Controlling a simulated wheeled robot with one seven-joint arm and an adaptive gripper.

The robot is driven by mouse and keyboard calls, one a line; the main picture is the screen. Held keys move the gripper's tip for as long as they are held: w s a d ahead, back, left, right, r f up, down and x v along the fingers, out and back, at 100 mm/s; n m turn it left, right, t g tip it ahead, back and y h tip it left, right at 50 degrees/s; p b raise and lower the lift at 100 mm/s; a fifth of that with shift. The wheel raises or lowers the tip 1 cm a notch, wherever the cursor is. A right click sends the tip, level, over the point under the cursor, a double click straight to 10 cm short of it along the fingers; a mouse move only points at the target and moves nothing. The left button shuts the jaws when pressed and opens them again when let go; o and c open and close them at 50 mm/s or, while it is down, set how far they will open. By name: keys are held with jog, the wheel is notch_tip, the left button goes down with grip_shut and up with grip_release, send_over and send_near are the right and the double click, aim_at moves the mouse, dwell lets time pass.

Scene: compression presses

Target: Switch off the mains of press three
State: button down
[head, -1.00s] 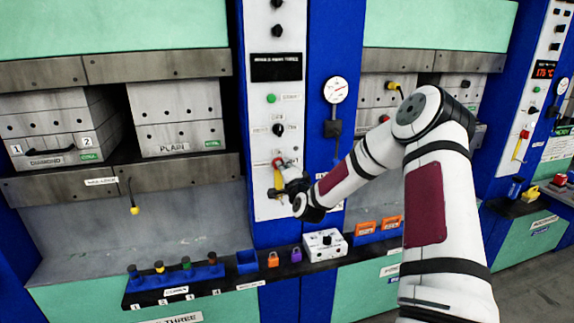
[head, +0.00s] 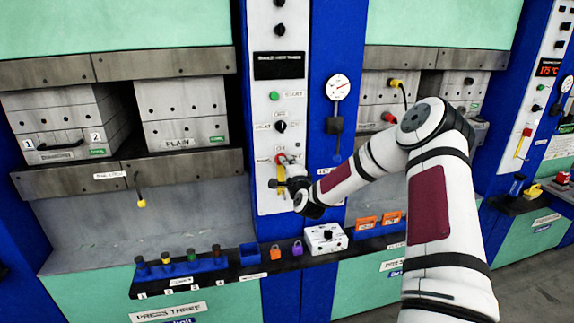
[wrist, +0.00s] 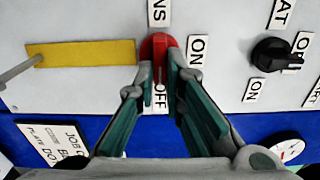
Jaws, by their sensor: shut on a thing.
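The red mains switch (head: 281,159) of press three sits low on the white control panel (head: 268,205), below the heat knob (head: 280,127). It also shows in the wrist view (wrist: 153,46), between the partly hidden MAINS label and the ON label (wrist: 197,52). My gripper (wrist: 168,75) is at the switch, its two fingers closed around the red handle. The fingers hide part of the handle, so its exact angle is hard to tell. The OFF label (wrist: 160,98) shows partly between the fingers.
A yellow strip (wrist: 85,53) with a grey rod is beside the switch. The black heat knob also shows in the wrist view (wrist: 270,52). Below the panel, a shelf holds a purple padlock (head: 297,248), an orange padlock (head: 275,252) and a white box with a knob (head: 326,237).

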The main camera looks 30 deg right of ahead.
jog(key=shift+f, duration=0.1)
jog(key=c, duration=1.7)
grip_release()
jog(key=v, duration=1.2)
